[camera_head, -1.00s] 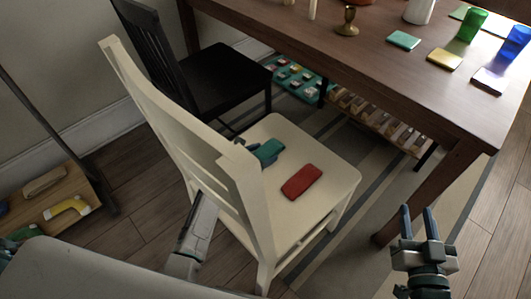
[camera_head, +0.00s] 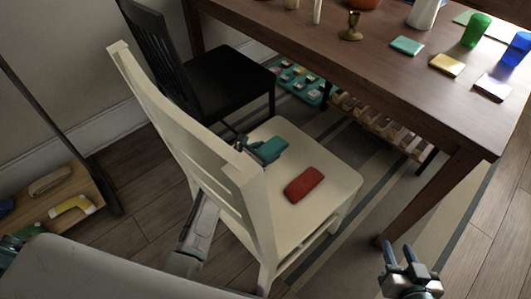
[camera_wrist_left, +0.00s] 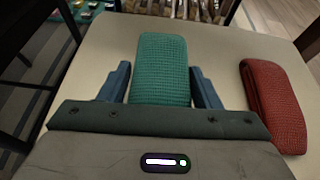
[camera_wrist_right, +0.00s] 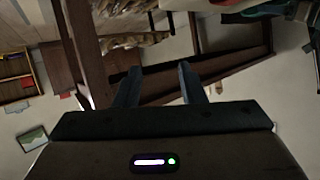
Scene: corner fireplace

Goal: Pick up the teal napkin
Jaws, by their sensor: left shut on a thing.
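The teal napkin (camera_head: 272,148) is a folded, textured cloth at the seat of the cream chair (camera_head: 262,225). My left gripper (camera_head: 258,152) reaches it past the chair's backrest, which hides part of my arm. In the left wrist view the teal napkin (camera_wrist_left: 161,70) sits between the two fingers (camera_wrist_left: 160,88), and the gripper is shut on it. I cannot tell whether it clears the seat. My right gripper (camera_head: 401,253) is open and empty, low at the right, near the table leg; its parted fingers (camera_wrist_right: 158,82) also show in the right wrist view.
A folded red cloth (camera_head: 304,184) lies on the seat, right of the teal napkin. A black chair (camera_head: 228,85) stands behind. The wooden table (camera_head: 370,65) carries a teal square (camera_head: 407,45), a yellow square (camera_head: 446,64) and glasses. A wooden tray (camera_head: 72,205) stands lower left.

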